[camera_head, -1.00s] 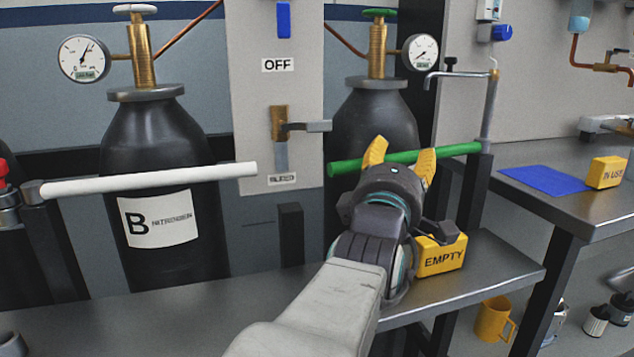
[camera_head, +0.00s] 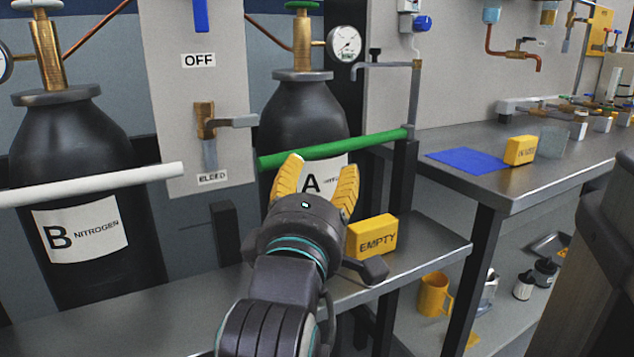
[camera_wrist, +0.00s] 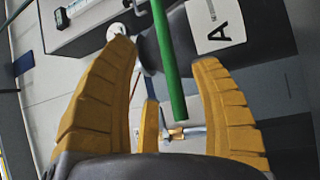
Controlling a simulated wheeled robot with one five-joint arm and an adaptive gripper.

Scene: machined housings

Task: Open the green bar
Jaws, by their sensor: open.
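The green bar (camera_head: 335,148) runs across the front of gas cylinder A (camera_head: 303,112), near level, its right end at a dark post (camera_head: 403,185) and its left end free. In the wrist view the green bar (camera_wrist: 168,60) reaches down between my fingers' outlines, with its free end low in the gap. My gripper (camera_head: 318,178) is open and empty, its yellow fingers pointing up just below the bar. It also shows in the wrist view (camera_wrist: 172,70). I cannot tell whether a finger touches the bar.
A white bar (camera_head: 90,184) crosses cylinder B (camera_head: 75,140) at the left. A yellow EMPTY block (camera_head: 372,236) sits on the shelf close to the right of my gripper. A lever (camera_head: 230,122) sticks out from the OFF/BLEED panel. A bent metal pipe (camera_head: 412,90) rises by the post.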

